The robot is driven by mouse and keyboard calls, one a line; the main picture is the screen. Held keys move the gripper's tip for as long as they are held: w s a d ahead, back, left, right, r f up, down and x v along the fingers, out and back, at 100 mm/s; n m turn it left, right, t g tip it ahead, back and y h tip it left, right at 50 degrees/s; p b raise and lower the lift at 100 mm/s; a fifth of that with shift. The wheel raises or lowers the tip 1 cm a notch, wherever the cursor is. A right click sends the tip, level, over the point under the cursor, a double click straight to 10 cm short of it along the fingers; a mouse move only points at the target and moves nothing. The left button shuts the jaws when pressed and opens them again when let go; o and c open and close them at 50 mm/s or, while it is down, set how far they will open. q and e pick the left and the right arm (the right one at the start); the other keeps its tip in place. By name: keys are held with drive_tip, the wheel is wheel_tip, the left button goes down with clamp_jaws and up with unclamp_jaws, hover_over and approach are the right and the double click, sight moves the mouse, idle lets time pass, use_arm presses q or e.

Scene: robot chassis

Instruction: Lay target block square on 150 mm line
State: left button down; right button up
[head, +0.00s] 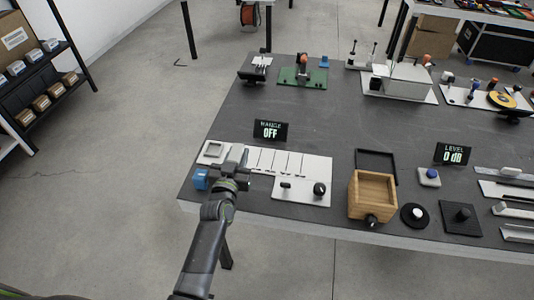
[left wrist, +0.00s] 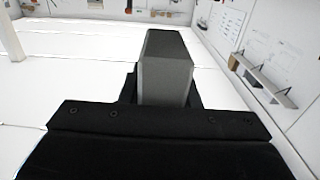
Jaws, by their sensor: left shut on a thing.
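My left gripper (head: 236,168) is over the left part of a white board (head: 316,165) near the table's front left. In the left wrist view a grey block-shaped piece (left wrist: 165,70) stands up between the dark jaws, and the gripper is shut on it. In the head view the gripper and arm hide most of this piece. Several thin dark lines run across the white board to the right of the gripper. I cannot read which one is the 150 mm line. The piece's contact with the board cannot be told. My right gripper is not in view.
A display reading OFF (head: 270,131) stands behind the board. Dark knobs (head: 319,188) are at its front right, and a wooden box (head: 372,195) stands further right.

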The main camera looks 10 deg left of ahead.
use_arm(q)
drive_tip(key=shift+s+a+r, duration=0.2)
drive_tip(key=shift+s+a, duration=0.05)
drive_tip(key=shift+a, duration=0.2)
drive_tip(key=s+a+r+m+h, duration=0.1)
drive_tip(key=s+a+r+h, duration=0.2)
drive_tip(key=s+a+r, duration=0.4)
drive_tip(key=s+d+r+m+g+h, duration=0.1)
drive_tip(key=s+d+r+m+h, duration=0.1)
drive_tip(key=s, duration=0.3)
drive_tip(key=s+d+r+m+g+h, duration=0.1)
drive_tip(key=s+d+r+m+h, duration=0.1)
drive_tip(key=s, duration=0.4)
wheel_tip(320, 180, up, 3)
drive_tip(key=shift+d+f+h, duration=0.2)
drive_tip(key=shift+d+h, duration=0.4)
drive_tip(key=shift+d, duration=0.1)
idle(0.5)
